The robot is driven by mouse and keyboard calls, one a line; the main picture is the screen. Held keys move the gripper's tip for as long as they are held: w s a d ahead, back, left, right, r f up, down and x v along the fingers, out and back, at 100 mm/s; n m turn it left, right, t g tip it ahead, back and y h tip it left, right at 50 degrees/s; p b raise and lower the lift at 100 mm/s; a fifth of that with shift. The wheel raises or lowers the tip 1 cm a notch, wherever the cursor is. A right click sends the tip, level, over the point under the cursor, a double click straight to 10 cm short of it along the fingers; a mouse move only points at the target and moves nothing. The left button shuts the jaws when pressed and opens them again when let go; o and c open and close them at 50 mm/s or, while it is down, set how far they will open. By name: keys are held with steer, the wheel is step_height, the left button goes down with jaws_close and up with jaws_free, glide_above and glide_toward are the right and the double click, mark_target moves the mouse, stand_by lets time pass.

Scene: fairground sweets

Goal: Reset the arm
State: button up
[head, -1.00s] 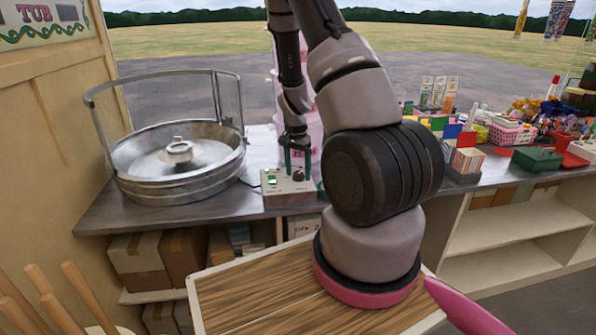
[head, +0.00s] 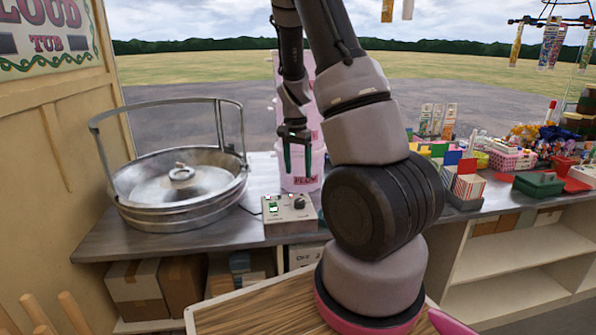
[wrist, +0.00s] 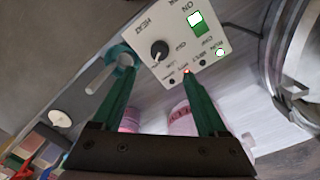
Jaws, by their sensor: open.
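My gripper (head: 297,160) is open, its two green fingers pointing down above the back of the counter, with nothing between them. In the head view it hangs above and just behind the control box (head: 290,214), apart from it. The wrist view shows my gripper (wrist: 160,95) with its fingers apart, and the control box (wrist: 190,40) with its black knob and lit green switch beyond the fingertips. A pink labelled tub (head: 301,170) stands behind my gripper and is partly hidden by it.
A round metal candyfloss pan (head: 180,190) with a raised guard rail stands at the left of the counter (head: 110,228). At the right are a red-and-white striped box (head: 468,185), a green tray (head: 539,184) and several sweets.

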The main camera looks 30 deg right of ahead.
steer(key=s+a+r+n+t+y, duration=0.1)
steer(key=s+a+r+n+t, duration=0.2)
steer(key=r, duration=0.6)
steer(key=s+a+r+t+y, duration=0.1)
steer(key=s+a+r, duration=0.3)
steer(key=r, duration=0.5)
steer(key=s+a+r+n+t, duration=0.2)
steer(key=s+a+r, duration=0.1)
steer(key=s+r, duration=0.2)
steer(key=s+a+r+n+t, duration=0.1)
steer(key=s+a+r+n, duration=0.1)
steer(key=s+r, duration=0.3)
steer(key=s+a, duration=0.1)
steer(key=s, duration=0.2)
steer(key=shift+s+r+t, duration=0.3)
steer(key=shift+r+t, duration=0.1)
